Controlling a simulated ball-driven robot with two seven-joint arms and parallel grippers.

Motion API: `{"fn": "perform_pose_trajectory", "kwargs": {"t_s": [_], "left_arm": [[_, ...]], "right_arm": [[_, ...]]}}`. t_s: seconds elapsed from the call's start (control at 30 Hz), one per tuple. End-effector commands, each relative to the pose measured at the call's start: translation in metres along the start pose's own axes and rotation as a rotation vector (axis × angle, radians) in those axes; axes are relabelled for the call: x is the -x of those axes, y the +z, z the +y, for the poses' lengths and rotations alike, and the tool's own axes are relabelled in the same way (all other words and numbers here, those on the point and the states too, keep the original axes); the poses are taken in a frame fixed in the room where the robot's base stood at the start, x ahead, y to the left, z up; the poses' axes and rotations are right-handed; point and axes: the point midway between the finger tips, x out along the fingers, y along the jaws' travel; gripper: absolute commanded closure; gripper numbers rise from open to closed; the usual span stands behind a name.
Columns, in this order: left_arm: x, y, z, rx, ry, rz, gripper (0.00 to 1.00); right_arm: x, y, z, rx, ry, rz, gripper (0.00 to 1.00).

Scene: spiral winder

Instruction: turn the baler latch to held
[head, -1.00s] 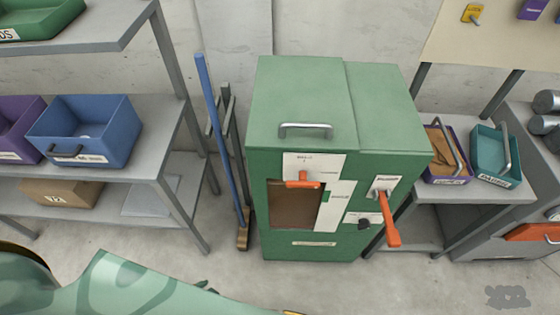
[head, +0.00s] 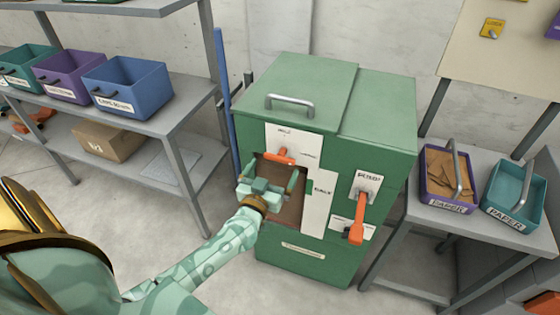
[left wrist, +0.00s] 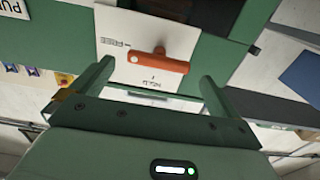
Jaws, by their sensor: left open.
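The green baler (head: 300,90) stands ahead with a white label plate on its front. The small orange latch handle (head: 282,156) sits on this plate and lies roughly crosswise. In the left wrist view the orange latch (left wrist: 158,62) is close, beside the word FREE on its plate (left wrist: 115,30); a second small word sits at the plate's lower edge. My left gripper (head: 268,182) is open and empty just below the latch, in front of the brown opening. In the left wrist view its fingers (left wrist: 150,82) are spread wide, apart from the latch. My right gripper is not in view.
A longer orange lever (head: 357,218) hangs on the baler's right front. A shelf with blue (head: 127,88) and purple bins stands left. A low table at right holds a purple paper bin (head: 447,205) and a teal bin (head: 512,212). A blue-handled broom leans left of the baler.

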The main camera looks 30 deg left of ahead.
Motion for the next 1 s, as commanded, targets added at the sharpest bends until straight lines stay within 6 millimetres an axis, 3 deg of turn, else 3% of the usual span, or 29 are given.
{"fn": "perform_pose_trajectory", "kwargs": {"t_s": [0.1,0.3,0.67,0.8,1.0], "left_arm": [[-0.026,0.003,0.0,-0.001,0.0,0.0,0.0],[-0.05,0.002,0.0,-0.001,0.001,-0.001,0.0],[-0.056,0.0,0.0,0.0,0.001,-0.001,0.0],[-0.056,0.001,0.0,0.0,0.001,-0.001,0.39],[-0.056,0.001,0.0,0.004,0.001,-0.001,0.39]], "right_arm": [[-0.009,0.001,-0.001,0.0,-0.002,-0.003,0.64],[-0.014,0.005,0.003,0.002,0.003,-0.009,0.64],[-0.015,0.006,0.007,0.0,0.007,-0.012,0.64],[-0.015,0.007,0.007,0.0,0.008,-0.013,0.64],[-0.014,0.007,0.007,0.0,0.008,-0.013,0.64]]}}
